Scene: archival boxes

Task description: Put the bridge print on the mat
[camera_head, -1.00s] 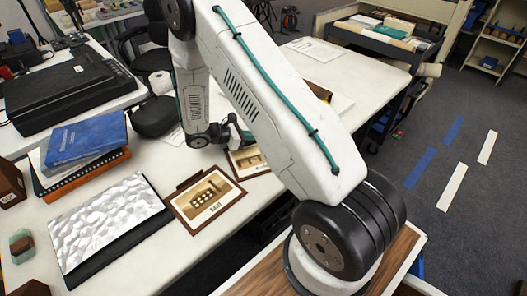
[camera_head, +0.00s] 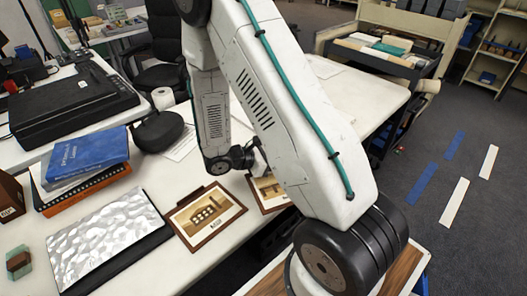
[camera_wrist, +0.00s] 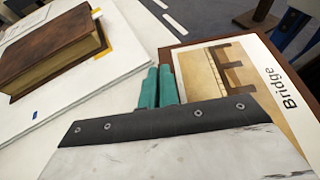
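The bridge print (camera_head: 270,187) lies near the table's front edge, right of the mill print, partly hidden by my arm. In the wrist view, it (camera_wrist: 232,75) is a sepia picture on a brown backing with a "Bridge" label. My gripper (camera_wrist: 159,72) has its two teal fingers close together, with nothing visible between them. They are beside the print's left edge in the wrist view; I cannot tell whether they touch it. In the head view my arm hides the fingers. I cannot identify the mat for certain.
A brown book (camera_wrist: 55,50) rests on a white board (camera_wrist: 125,48) left of the fingers. The mill print (camera_head: 205,215), a silvery textured sheet (camera_head: 105,235) and a blue book stack (camera_head: 88,155) occupy the table's left. The back right tabletop is mostly clear.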

